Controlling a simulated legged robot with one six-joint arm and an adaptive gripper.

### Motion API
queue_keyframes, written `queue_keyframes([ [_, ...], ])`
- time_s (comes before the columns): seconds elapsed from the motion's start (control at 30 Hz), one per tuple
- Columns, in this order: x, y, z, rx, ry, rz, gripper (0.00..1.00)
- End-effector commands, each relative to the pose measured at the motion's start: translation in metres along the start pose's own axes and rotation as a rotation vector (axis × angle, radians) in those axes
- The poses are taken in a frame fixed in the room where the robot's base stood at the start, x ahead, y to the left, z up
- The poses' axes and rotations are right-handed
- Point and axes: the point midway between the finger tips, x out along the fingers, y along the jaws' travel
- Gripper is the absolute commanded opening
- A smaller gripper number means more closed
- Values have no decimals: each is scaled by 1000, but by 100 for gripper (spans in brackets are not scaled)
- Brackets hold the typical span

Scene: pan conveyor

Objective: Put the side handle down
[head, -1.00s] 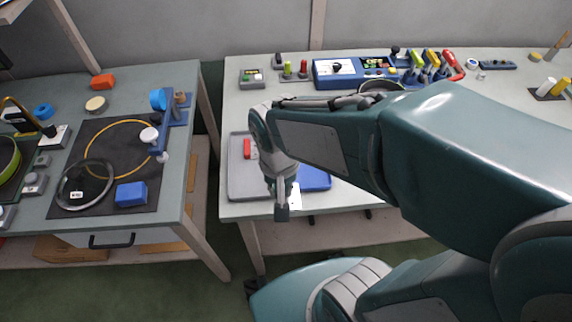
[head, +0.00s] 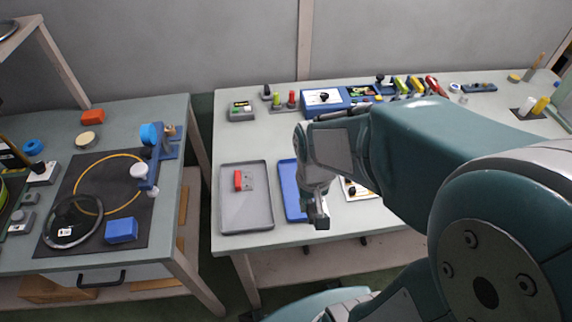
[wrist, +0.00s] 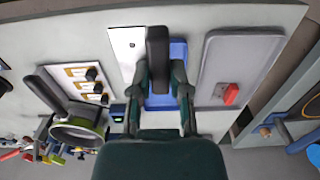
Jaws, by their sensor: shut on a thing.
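My gripper (head: 318,212) is above the front part of the right-hand table, over or just beside the right side of a blue tray (head: 287,180). In the wrist view, my gripper (wrist: 160,80) is shut on a dark, elongated piece (wrist: 158,45), which looks like the side handle. The blue tray (wrist: 180,52) shows behind the piece, with a bare part between it and the grey tray. I cannot tell the exact gap between the handle and the tray. My arm and gripper hide part of the blue tray in both views.
A grey tray (head: 262,215) holding a red-and-grey part (head: 240,180) lies left of the blue tray. A white plate (wrist: 126,48) lies on its other side. A pan (wrist: 78,124) shows in the wrist view. The left table (head: 190,215) stands across a gap.

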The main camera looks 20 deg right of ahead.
Motion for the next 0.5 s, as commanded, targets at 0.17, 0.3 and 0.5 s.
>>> queue_keyframes([
  [0.17, 13, -3, -28, 0, -4, 0, 0],
  [0.3, 26, -6, -49, 0, -6, 1, 0],
  [0.5, 53, -8, -71, 0, -4, 0, 0],
])
